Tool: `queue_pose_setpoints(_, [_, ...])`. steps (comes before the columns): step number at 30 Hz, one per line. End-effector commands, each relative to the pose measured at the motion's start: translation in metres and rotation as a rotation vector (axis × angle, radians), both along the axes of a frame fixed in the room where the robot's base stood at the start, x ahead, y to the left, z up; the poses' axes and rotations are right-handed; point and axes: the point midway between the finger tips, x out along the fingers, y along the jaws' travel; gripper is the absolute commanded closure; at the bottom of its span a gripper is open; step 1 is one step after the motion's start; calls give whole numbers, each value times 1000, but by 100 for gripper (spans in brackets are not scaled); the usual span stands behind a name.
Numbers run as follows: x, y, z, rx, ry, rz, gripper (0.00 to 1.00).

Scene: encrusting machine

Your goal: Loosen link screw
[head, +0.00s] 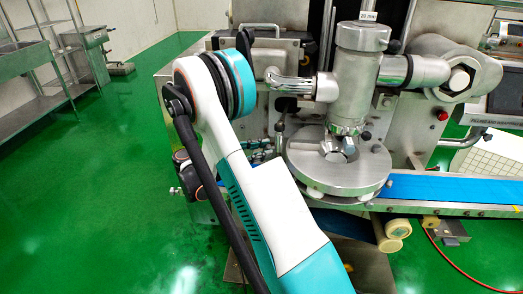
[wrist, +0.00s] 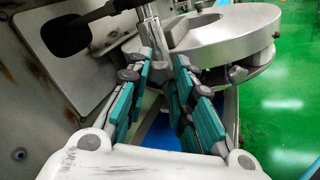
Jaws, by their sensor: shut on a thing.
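My gripper (wrist: 164,60) has teal-padded fingers and shows in the wrist view, at the left side of the round metal disc (wrist: 225,38). Its fingertips are closed in on a small bright metal part (wrist: 156,38), which I take to be the link screw. The fingers cover much of it, so its full shape and seat cannot be told. The disc (head: 335,178) sits there below the upright steel cylinder (head: 356,78) of the machine.
A blue conveyor belt (head: 455,188) runs right from below the disc. A steel cross pipe (head: 290,82) and the machine body stand close behind my arm. Steel tables (head: 35,80) are far left. The green floor (head: 95,190) at left is clear.

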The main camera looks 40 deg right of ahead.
Motion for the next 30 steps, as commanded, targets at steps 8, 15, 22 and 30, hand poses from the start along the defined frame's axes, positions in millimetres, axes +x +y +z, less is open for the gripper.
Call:
queue_pose_setpoints(8, [0, 0, -1, 70, 135, 1, 100])
queue_pose_setpoints(15, [0, 0, -2, 97, 189, 1, 100])
queue_pose_setpoints(22, [0, 0, -2, 104, 200, 2, 100])
queue_pose_setpoints(30, [0, 0, -2, 103, 199, 2, 74])
